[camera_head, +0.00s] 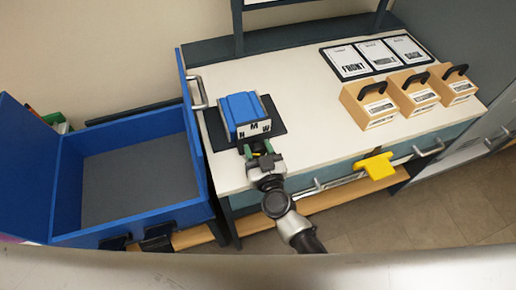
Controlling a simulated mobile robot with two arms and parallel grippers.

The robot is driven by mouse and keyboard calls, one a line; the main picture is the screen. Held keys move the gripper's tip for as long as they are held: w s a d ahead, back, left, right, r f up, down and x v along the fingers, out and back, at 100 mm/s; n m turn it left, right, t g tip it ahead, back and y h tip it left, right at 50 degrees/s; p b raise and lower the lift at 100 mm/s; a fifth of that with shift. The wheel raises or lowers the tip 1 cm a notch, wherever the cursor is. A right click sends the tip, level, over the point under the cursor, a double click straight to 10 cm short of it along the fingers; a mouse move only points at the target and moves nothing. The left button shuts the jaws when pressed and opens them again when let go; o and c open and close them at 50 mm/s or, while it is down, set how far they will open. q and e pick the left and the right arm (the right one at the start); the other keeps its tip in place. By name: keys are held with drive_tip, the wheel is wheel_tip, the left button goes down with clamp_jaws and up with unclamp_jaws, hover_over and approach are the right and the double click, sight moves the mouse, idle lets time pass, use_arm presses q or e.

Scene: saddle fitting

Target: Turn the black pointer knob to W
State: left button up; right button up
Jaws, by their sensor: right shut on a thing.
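A blue saddle-shaped block (241,108) sits on a black mat (215,127) at the left of the white worktop. Its front has a white label plate (254,129) with letters that look like N at left, M at top and W at right. My right gripper (259,148) reaches up from the bottom to this front, just below the letters. Its green-tipped fingers are shut on the black pointer knob, which they mostly hide. I cannot tell which letter the pointer faces. My left gripper is not in view.
A large open blue box (70,185) stands left of the worktop (305,125). Several wooden blocks with black handles (415,92) and a card board (375,58) are at the right. A yellow piece (376,166) sticks out at the front drawer.

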drive_tip(key=m, duration=0.3)
drive_tip(key=shift+d+m, duration=0.1)
drive_tip(key=shift+m, duration=1.8)
drive_tip(key=o, duration=0.9)
drive_tip(key=v, duration=1)
drive_tip(key=shift+s+d, duration=0.15)
drive_tip(key=shift+s, duration=0.2)
